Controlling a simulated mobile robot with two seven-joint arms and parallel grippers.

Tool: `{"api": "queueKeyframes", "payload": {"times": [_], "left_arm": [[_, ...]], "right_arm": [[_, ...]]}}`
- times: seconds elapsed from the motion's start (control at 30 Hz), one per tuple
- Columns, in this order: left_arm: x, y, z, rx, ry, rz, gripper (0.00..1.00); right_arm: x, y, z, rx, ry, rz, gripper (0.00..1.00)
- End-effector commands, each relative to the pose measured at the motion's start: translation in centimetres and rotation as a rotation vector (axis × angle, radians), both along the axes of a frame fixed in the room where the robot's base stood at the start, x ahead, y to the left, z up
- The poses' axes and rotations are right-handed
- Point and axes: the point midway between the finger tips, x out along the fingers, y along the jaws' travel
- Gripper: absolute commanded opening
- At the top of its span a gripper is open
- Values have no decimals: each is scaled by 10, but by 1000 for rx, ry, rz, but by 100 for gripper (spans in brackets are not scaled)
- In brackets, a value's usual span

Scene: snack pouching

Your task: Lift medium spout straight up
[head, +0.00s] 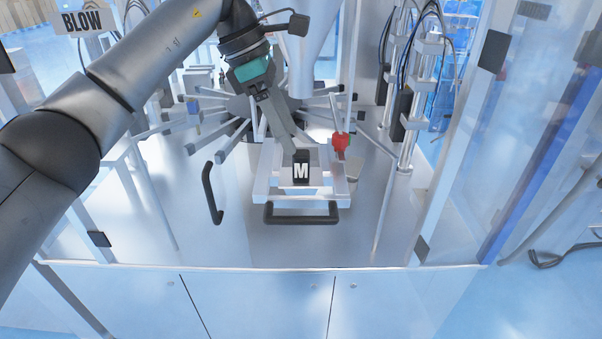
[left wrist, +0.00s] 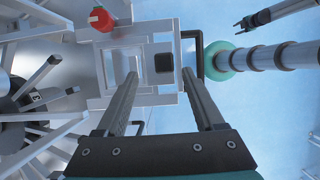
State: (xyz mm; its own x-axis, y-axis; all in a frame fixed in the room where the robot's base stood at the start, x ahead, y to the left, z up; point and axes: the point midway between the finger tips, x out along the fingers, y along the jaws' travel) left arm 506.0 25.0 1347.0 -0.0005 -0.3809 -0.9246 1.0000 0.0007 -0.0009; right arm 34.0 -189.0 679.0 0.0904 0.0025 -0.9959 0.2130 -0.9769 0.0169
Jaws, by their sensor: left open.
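A black block marked with a white M (head: 301,171), which I take as the medium spout, sits on a white frame (head: 262,188) in the head view. In the left wrist view the dark square block (left wrist: 163,62) lies just beyond and between my fingertips. My left gripper (head: 298,146) reaches down to the block from behind in the head view; in the left wrist view its two fingers (left wrist: 159,76) are wide apart, with nothing seen clamped. I cannot tell whether they touch the block. What looks like my right gripper (left wrist: 243,25) shows small at the upper right there.
A red knob (head: 341,142) stands right of the block. A black handle (head: 301,218) is at the frame's front, another black handle (head: 210,193) to the left. A spoked wheel of arms (head: 225,135) stands behind left. The bench in front is clear; clear panels flank it.

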Motion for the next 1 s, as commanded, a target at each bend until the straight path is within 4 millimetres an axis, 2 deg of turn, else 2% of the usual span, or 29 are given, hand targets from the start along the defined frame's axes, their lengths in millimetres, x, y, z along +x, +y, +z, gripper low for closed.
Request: {"api": "queueKeyframes", "payload": {"times": [0.27, 0.63, 0.9, 1.0], "left_arm": [[-2, -8, -18, -1, 2, -1, 70], [-7, -24, -58, -2, 1, -2, 70], [-7, -25, -62, -2, -1, -1, 70], [-7, -25, -62, -2, -1, -1, 61]], "right_arm": [[0, 0, 4, 0, 0, 0, 50], [0, 0, 18, 1, 0, 0, 50], [0, 1, 18, 1, 0, 0, 50], [0, 1, 18, 1, 0, 0, 50]]}}
